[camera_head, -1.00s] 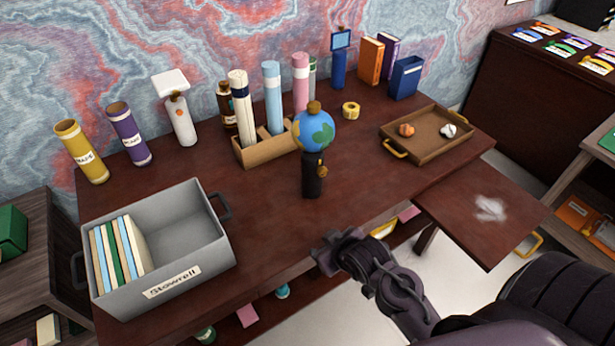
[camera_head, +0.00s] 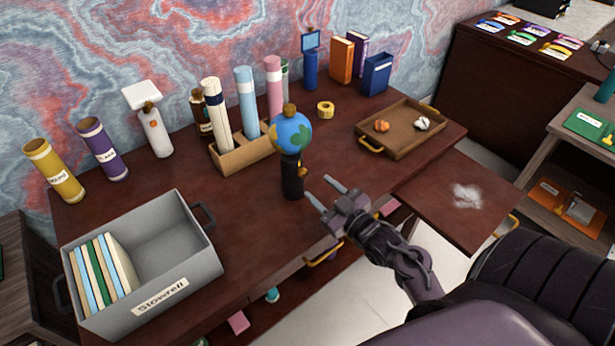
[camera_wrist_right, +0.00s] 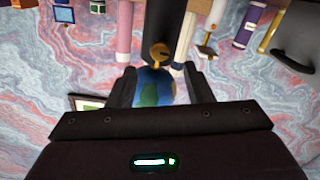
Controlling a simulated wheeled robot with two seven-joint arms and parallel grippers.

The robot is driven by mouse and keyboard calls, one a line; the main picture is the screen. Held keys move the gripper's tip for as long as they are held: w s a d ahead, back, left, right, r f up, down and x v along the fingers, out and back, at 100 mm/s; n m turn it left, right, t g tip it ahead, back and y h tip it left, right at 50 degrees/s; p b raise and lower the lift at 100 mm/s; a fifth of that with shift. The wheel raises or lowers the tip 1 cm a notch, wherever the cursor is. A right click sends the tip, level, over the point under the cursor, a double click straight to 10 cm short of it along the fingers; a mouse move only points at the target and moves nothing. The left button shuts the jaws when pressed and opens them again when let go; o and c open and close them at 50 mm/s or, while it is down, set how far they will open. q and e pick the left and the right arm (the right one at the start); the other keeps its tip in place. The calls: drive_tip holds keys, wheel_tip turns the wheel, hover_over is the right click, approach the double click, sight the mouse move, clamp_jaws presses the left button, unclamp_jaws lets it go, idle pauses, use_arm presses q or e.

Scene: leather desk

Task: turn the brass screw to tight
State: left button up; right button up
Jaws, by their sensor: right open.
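A small globe (camera_head: 291,133) sits on a black stand (camera_head: 292,178) near the desk's front edge. The brass screw (camera_head: 303,171) sticks out of the right side of the stand, below the globe. In the right wrist view, which is upside down, the brass screw (camera_wrist_right: 160,50) shows against the dark stand, with the globe behind the fingers. My right gripper (camera_head: 321,190) is open and empty, just right of the stand, its fingers pointing at it. The screw lies ahead of the gap between the fingers, apart from them. My left gripper is not in view.
A grey bin (camera_head: 195,263) with books stands at the left. A cardboard holder (camera_head: 235,157) with rolled tubes stands behind the globe, with a tape roll (camera_head: 326,109) nearby. A brown tray (camera_head: 372,145) lies at the right. The desk around the stand is clear.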

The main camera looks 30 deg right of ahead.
sight(304, 175)
drive_tip(key=w, duration=0.4)
drive_tip(key=shift+w+a+p, duration=0.15)
drive_tip(key=shift+w+p, duration=0.05)
drive_tip(key=shift+p, duration=0.15)
drive_tip(key=shift+w, duration=0.6)
drive_tip(key=shift+a, duration=0.1)
drive_tip(key=c, duration=1)
